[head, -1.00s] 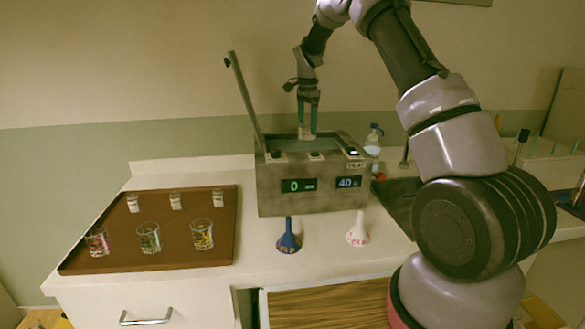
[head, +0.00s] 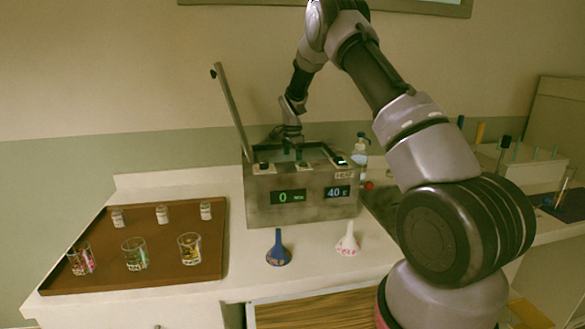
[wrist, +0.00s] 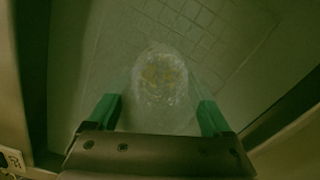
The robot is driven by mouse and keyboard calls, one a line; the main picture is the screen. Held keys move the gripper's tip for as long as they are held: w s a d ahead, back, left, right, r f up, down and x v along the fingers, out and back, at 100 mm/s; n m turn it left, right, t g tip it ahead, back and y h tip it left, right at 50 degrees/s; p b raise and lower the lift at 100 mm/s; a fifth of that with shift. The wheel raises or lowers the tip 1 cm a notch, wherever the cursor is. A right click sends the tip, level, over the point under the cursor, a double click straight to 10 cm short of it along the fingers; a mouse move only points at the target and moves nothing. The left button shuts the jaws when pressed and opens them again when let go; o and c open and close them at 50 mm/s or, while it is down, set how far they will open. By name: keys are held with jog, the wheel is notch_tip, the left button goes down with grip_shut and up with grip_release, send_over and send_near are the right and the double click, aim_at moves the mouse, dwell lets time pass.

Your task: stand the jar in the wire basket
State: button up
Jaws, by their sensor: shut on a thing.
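My gripper (wrist: 160,115) is shut on a clear jar (wrist: 160,75) with yellowish bits showing in it, seen from above between the green fingers in the wrist view. The gripper is lowered into the open metal bath (head: 300,205), and in the head view the bath's front wall hides the jar and the fingertips. The wire basket (wrist: 205,30) shows as a pale grid under and beyond the jar inside the bath. I cannot tell whether the jar touches the grid.
The bath's raised lid (head: 232,112) stands at its left. A brown tray (head: 150,275) holds several glasses and small bottles at the left. A blue funnel (head: 278,248) and a white funnel (head: 347,240) stand in front of the bath. A spray bottle (head: 361,150) is behind its right side.

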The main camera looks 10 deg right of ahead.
jog(key=o, duration=1.4)
jog(key=shift+f, duration=0.1)
jog(key=shift+c, duration=0.2)
